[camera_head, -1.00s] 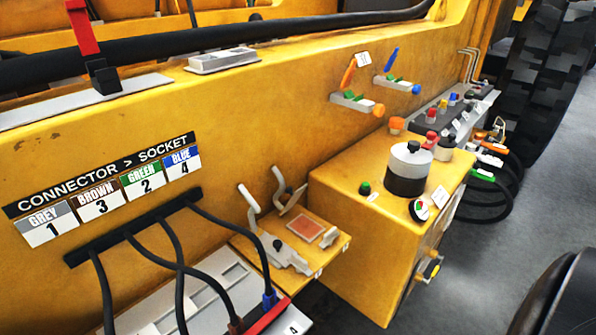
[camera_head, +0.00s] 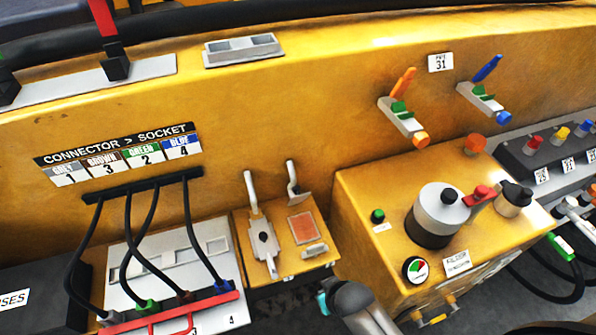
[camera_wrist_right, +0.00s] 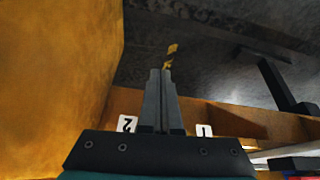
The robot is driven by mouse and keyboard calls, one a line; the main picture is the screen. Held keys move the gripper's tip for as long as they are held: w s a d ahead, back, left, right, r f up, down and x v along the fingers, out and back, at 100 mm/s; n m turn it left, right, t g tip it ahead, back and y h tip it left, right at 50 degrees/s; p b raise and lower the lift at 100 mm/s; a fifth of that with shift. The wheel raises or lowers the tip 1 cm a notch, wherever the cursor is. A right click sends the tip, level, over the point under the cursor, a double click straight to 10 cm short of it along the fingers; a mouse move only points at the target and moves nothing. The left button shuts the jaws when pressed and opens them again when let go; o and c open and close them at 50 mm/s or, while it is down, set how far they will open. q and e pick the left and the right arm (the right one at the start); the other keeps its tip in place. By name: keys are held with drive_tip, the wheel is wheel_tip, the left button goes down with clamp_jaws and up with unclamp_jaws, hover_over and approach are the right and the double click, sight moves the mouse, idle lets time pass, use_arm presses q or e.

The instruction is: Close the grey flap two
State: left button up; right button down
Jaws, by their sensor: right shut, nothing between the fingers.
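I cannot pick out a flap marked two with certainty. In the head view a small yellow shelf (camera_head: 289,266) carries two grey clamp-like parts with pale upright levers: a left one (camera_head: 264,243) and a right one (camera_head: 292,180). My left gripper is out of view.
A yellow box (camera_head: 375,246) with a round canister (camera_head: 437,215) stands right of the shelf. A white socket box (camera_head: 223,232) with black cables is to its left. In the right wrist view a yellow wall (camera_wrist_right: 60,80) is close on the left.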

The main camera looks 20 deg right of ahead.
drive_tip(key=w+r+t+p, duration=0.1)
drive_tip(key=w+r+p, duration=0.25)
drive_tip(key=r, duration=0.65)
drive_tip(key=w+r+t+p, duration=0.2)
drive_tip(key=w+r, duration=0.3)
drive_tip(key=r, duration=0.6)
drive_tip(key=m+t, duration=0.1)
drive_tip(key=t, duration=0.1)
approach(296, 187)
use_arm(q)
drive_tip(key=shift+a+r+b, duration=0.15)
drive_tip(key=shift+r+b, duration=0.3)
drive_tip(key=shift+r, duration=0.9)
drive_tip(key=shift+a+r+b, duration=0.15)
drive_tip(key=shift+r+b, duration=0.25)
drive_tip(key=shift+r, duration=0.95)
use_arm(e)
drive_tip(key=shift+w+r+x, duration=0.15)
drive_tip(key=shift+r+x, duration=0.05)
drive_tip(key=shift+x, duration=1.25)
drive_tip(key=shift+w+r+x, duration=0.15)
drive_tip(key=shift+x, duration=1.3)
drive_tip(key=shift+w+r+x, duration=0.15)
drive_tip(key=shift+r+x, duration=0.05)
drive_tip(key=shift+x, duration=1.3)
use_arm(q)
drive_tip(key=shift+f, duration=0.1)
